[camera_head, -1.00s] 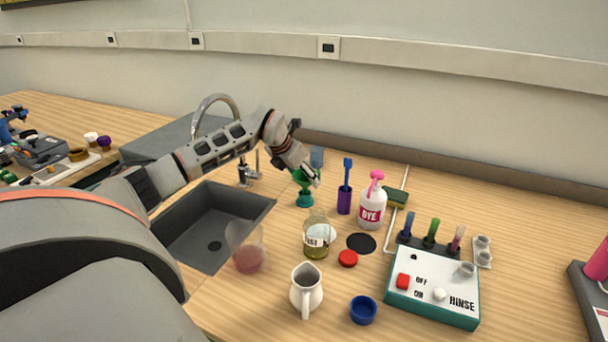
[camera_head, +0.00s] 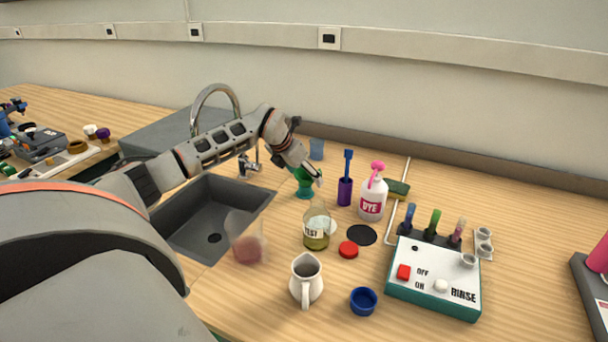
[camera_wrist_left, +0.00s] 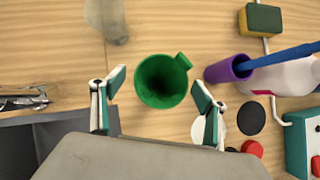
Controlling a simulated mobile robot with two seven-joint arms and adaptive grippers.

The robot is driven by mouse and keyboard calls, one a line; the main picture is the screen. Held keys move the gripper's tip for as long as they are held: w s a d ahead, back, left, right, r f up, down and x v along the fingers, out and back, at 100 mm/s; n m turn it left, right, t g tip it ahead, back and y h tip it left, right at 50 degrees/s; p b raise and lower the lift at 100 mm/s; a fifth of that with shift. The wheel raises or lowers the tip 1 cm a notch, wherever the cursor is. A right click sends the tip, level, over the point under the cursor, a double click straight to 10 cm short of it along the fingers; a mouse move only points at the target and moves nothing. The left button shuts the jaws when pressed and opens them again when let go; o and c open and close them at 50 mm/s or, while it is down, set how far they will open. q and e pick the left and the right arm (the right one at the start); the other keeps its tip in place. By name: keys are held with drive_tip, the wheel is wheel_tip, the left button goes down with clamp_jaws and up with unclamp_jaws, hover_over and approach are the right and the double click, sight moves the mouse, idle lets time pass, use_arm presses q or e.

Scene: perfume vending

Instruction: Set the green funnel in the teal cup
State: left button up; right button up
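The green funnel (camera_head: 301,174) stands upright at the back of the counter, right of the sink. Its lower end is over the teal cup (camera_head: 304,192), and it looks seated in it, though the gripper partly covers the joint. In the left wrist view the funnel (camera_wrist_left: 163,81) shows its round mouth and side tab from above and hides the cup. My left gripper (camera_wrist_left: 158,86) is open, one finger on each side of the funnel, with visible gaps to the rim. In the head view this gripper (camera_head: 312,176) is beside the funnel. My right gripper is not in view.
A purple holder (camera_head: 344,192) with a blue brush and the dye bottle (camera_head: 372,200) stand close right of the funnel. A labelled flask (camera_head: 316,232) is in front. The sink (camera_head: 212,215) is left, a bluish cup (camera_head: 316,149) behind. The rinse box (camera_head: 432,280) is right.

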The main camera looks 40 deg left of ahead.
use_arm(q)
drive_tip(key=shift+r, duration=0.1)
drive_tip(key=v, duration=1.2)
